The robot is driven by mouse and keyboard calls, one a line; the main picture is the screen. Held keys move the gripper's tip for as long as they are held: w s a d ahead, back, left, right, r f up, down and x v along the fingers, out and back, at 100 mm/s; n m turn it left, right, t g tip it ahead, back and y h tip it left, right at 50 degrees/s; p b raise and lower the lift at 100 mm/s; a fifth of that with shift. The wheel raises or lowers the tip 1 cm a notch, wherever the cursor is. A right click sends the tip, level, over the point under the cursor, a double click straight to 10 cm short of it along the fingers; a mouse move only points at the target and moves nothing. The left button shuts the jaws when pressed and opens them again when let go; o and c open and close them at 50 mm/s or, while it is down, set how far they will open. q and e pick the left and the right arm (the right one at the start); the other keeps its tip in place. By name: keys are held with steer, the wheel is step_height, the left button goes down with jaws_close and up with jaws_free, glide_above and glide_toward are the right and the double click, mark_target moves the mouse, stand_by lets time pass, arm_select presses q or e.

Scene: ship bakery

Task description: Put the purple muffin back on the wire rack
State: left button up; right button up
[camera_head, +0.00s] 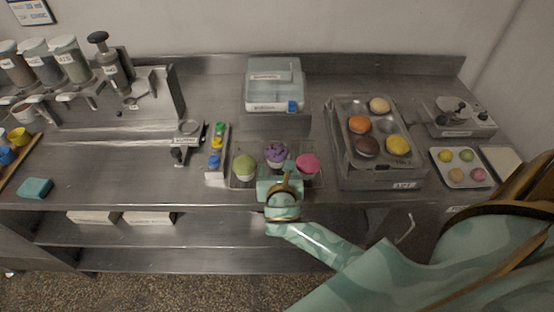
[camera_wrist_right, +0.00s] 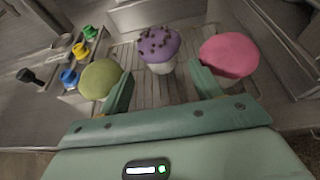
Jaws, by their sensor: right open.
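The purple muffin (camera_head: 277,152), with dark bits on its top and a pale wrapper, stands between a green muffin (camera_head: 244,166) and a pink muffin (camera_head: 308,163). All three show on or over a slatted wire rack (camera_wrist_right: 146,92) at the counter's front. In the right wrist view the purple muffin (camera_wrist_right: 159,45) is just beyond and between my fingertips. My right gripper (camera_head: 280,174) is open and empty, in front of the purple muffin; its two fingers also show in the wrist view (camera_wrist_right: 160,80). My left gripper is not in view.
Left of the rack is a narrow tray (camera_head: 216,171) of coloured pieces. Right is a raised tray (camera_head: 383,180) of several buns. Behind stands a pale box (camera_head: 275,86). A teal sponge (camera_head: 36,188) lies far left. The counter between sponge and narrow tray is mostly clear.

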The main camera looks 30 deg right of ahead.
steer(key=v, duration=0.4)
steer(key=shift+s+a+r, duration=0.15)
steer(key=shift+s+a, duration=0.05)
steer(key=shift+s, duration=0.1)
steer(key=s+d+r+m+g+y, duration=0.1)
steer(key=s+d+r+m+g, duration=0.15)
steer(key=s+m, duration=0.7)
steer(key=s+d+r+m+g+y, duration=0.1)
steer(key=s+m+g, duration=0.35)
steer(key=m, duration=0.85)
steer(key=s+a+f+g+y+b, duration=0.1)
steer(key=s+a+f+y, duration=0.15)
steer(key=f, duration=1.25)
steer(key=s+a+f+y+b, duration=0.15)
steer(key=s+f, duration=0.25)
steer(key=f, duration=1.1)
steer(key=s+f+m+g+b, duration=0.3)
steer(key=s+f, duration=1.4)
steer(key=shift+s+a+y, duration=0.15)
steer(key=shift+s+y, duration=0.05)
steer(key=shift+y, duration=0.1)
